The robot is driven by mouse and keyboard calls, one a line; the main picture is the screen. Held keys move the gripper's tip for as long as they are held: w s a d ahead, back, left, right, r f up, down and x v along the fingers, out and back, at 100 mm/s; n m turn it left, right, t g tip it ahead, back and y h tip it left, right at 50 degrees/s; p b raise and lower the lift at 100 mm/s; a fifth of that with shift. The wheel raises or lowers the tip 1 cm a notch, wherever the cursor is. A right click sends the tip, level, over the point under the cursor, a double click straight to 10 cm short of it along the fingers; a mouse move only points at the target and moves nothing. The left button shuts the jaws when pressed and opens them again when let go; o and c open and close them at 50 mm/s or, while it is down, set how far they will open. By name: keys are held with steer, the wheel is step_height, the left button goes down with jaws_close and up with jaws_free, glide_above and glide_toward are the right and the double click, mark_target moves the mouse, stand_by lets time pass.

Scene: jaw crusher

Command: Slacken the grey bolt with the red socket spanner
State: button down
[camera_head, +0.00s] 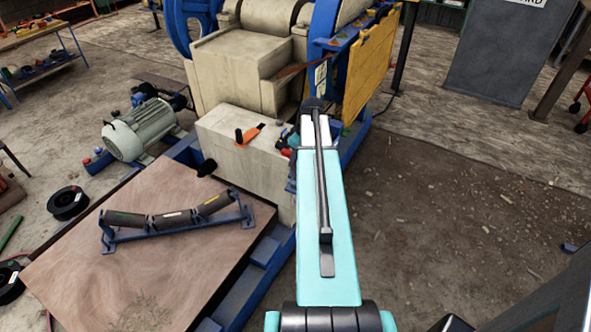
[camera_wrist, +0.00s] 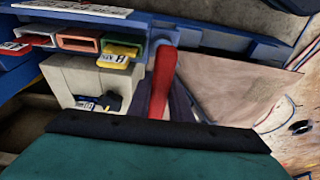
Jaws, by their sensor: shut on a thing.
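In the wrist view a red handle (camera_wrist: 162,68), which looks like the red socket spanner, stands between the two dark fingers of my gripper (camera_wrist: 165,98). The gripper is shut on it. The handle's upper end is close to a blue frame edge; I cannot tell whether its socket sits on a bolt. I cannot make out the grey bolt for certain in either view. In the head view my arm reaches forward to the cream and blue jaw crusher (camera_head: 245,65), and its wrist hides most of the gripper and spanner.
An orange-handled tool (camera_head: 250,133) lies on a cream block. A wooden board (camera_head: 165,255) carries a roller frame (camera_head: 175,220). A yellow panel (camera_head: 370,65) stands near my wrist. Floor on the right is open.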

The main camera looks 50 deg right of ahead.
steer(key=shift+r+p, duration=1.15)
steer(key=shift+r, duration=0.95)
stand_by(1.3)
steer(key=w+a+r, duration=0.3)
steer(key=a, duration=0.5)
steer(key=w+a+r+m, duration=0.1)
steer(key=w+a+r, duration=0.25)
steer(key=a, duration=0.45)
steer(key=w+a+r, duration=0.2)
steer(key=w+a, duration=0.2)
steer(key=a, duration=0.3)
steer(key=a+r+m, duration=0.1)
steer(key=a+r, duration=0.3)
steer(key=a, duration=0.7)
steer(key=a+r, duration=0.3)
steer(key=a, duration=0.9)
steer(key=shift+s+a+r+m+h, duration=0.2)
steer(key=shift+s+r+m+h, duration=0.1)
steer(key=shift+s+r+m, duration=0.1)
